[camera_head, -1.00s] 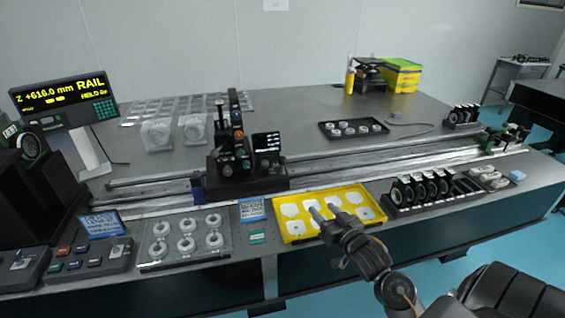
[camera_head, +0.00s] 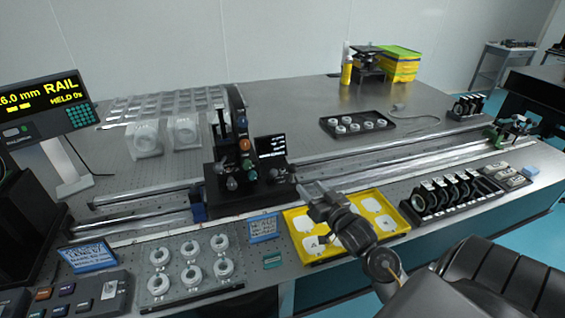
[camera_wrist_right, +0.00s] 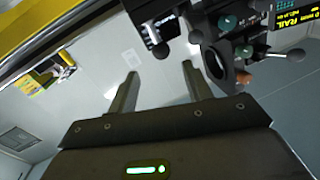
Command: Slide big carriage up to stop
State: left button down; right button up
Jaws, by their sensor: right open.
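The big black carriage (camera_head: 245,200) sits on the long rail (camera_head: 380,166), left of centre. It carries a tall upright with several knobs and a small screen. It also shows in the right wrist view (camera_wrist_right: 232,50), at the upper right, beyond the fingers. A blue block (camera_head: 198,208) stands on the rail at the carriage's left end; I cannot tell whether they touch. My right gripper (camera_head: 309,190) is open and empty, to the right of the carriage and apart from it, above the yellow tray's back left corner. Its two spread fingers show in the wrist view (camera_wrist_right: 160,78). My left gripper is out of view.
The yellow tray (camera_head: 292,222) with white pieces lies before the rail. A clear plate (camera_head: 190,292) with several white rings is front left. A black lens rack (camera_head: 425,212) is at right. The RAIL display (camera_head: 40,105) stands far left. A black tray (camera_head: 330,133) lies behind the rail.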

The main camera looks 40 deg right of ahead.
aim_at(295, 172)
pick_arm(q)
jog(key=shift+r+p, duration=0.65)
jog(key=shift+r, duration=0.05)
pick_arm(e)
jog(key=w, duration=0.3)
jog(key=w+d, duration=0.1)
jog(key=w, duration=0.7)
jog(key=shift+d, duration=0.25)
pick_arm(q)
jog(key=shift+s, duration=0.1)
pick_arm(e)
jog(key=shift+r, duration=0.1)
jog(key=shift+c, duration=0.3)
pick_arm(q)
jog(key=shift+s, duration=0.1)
pick_arm(e)
grip_shut()
